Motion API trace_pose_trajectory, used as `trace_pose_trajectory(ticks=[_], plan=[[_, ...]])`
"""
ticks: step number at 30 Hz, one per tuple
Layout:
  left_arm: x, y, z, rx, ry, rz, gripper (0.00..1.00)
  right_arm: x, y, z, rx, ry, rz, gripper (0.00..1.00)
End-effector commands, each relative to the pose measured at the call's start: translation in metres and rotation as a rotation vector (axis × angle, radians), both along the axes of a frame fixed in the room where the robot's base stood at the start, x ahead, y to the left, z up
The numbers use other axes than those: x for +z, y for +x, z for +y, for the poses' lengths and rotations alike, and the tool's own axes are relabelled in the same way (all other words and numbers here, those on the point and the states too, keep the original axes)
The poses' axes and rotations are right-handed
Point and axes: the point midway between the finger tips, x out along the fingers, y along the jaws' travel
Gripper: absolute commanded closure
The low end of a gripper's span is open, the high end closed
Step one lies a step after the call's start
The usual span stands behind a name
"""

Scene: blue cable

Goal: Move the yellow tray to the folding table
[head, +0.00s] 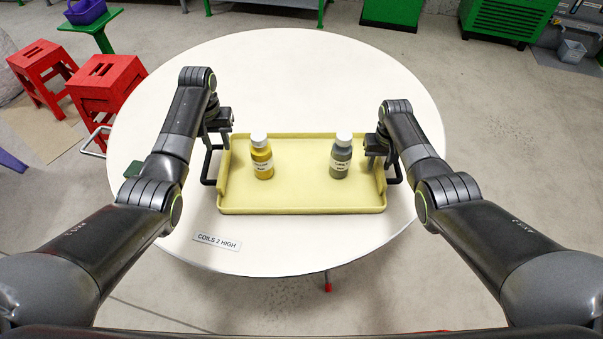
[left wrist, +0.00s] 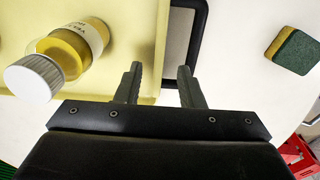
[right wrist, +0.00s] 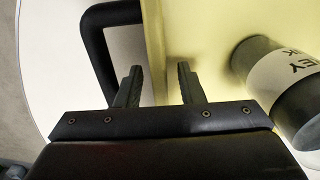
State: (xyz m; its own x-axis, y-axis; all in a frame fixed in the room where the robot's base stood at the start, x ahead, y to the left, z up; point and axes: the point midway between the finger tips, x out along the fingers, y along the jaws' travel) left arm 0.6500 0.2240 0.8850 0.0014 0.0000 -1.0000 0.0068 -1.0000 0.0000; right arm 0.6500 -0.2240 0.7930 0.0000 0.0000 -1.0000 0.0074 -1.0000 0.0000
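The yellow tray (head: 300,200) lies on a round white table (head: 290,75) and has a black handle at each end. A yellow bottle (head: 262,160) and a grey bottle (head: 341,160) stand upright in it. My left gripper (head: 214,135) is at the tray's left end; in the left wrist view its fingers (left wrist: 158,80) are apart above the tray's edge and the left handle (left wrist: 198,45). My right gripper (head: 379,155) is at the right end; in the right wrist view its fingers (right wrist: 158,75) are apart over the tray's side wall, beside the right handle (right wrist: 92,45). I cannot identify a folding table.
A green and yellow sponge (left wrist: 292,50) lies on the table left of the tray. A label reading "COILS 2 HIGH" (head: 217,241) is at the front left. Red stools (head: 105,90) stand left of the table. Green cabinets (head: 508,18) stand at the back right. The table's far part is clear.

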Motion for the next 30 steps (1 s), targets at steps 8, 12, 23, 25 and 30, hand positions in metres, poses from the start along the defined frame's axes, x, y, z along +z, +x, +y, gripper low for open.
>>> trace_pose_trajectory(ticks=[8,12,23,25,30], plan=[[0.022,0.0,0.001,0.002,0.001,0.001,0.65,0.002,0.0,0.0,0.0,0.0,-0.001,0.65],[0.023,0.0,0.0,0.002,0.001,0.001,0.65,0.01,0.001,0.0,0.0,0.0,-0.002,0.65],[0.022,0.0,0.0,0.001,0.001,0.001,0.65,0.066,0.001,0.0,0.0,0.0,-0.005,0.65],[0.022,0.0,0.0,0.001,0.001,0.001,0.65,0.081,0.001,0.0,0.0,0.0,-0.005,0.65],[0.022,0.0,0.0,0.001,0.0,0.001,0.65,0.106,0.001,0.0,0.0,-0.001,-0.003,0.65]])
